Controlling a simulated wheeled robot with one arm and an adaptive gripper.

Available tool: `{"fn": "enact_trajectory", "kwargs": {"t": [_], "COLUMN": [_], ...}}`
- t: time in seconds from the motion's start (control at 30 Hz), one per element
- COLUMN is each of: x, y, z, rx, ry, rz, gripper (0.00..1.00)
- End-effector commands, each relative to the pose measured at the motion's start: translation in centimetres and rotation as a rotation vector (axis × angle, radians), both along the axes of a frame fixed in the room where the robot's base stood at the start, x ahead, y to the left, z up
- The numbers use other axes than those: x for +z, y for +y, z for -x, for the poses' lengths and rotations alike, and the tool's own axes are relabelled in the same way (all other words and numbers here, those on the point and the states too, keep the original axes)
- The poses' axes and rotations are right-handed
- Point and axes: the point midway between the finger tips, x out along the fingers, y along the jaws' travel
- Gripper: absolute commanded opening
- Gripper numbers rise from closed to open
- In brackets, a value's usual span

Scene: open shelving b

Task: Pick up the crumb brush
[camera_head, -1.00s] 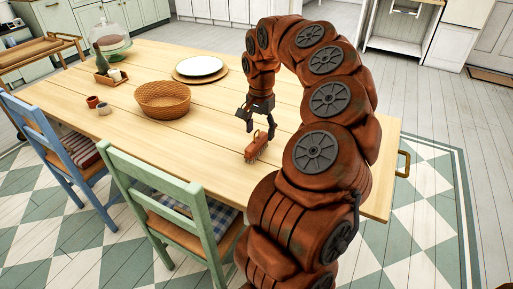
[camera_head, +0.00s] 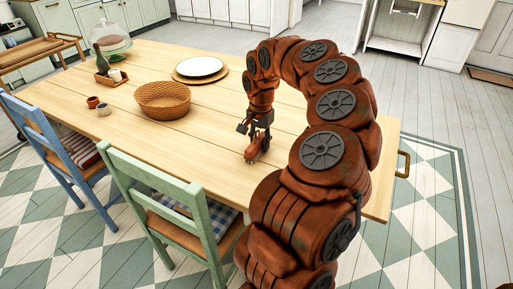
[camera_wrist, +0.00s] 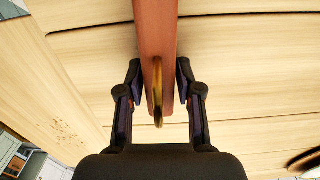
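The crumb brush (camera_head: 254,153), with a reddish-brown body, is at the wooden table's near side in the head view. The bristles are hidden. I cannot tell whether the brush is clear of the table.
The table (camera_head: 210,138) is clear around the brush. A wicker basket (camera_head: 163,101), a white plate (camera_head: 199,66) on a round mat and small pots (camera_head: 104,109) stand farther left and back. A green chair (camera_head: 160,185) and a blue chair (camera_head: 45,150) stand at the near side.

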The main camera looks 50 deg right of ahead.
Motion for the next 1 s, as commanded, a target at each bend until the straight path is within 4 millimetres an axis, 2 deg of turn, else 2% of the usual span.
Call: {"fn": "enact_trajectory", "kwargs": {"t": [0.03, 0.3, 0.63, 1.0], "x": [0.0, 0.0, 0.5, 3.7], "y": [0.0, 0.0, 0.0, -0.1], "z": [0.0, 0.0, 0.0, 0.0], "rx": [0.0, 0.0, -0.001, -0.002], "ry": [0.0, 0.0, -0.001, 0.0], "rz": [0.0, 0.0, 0.001, 0.002], "gripper": [0.26, 0.0, 0.0, 0.0]}}
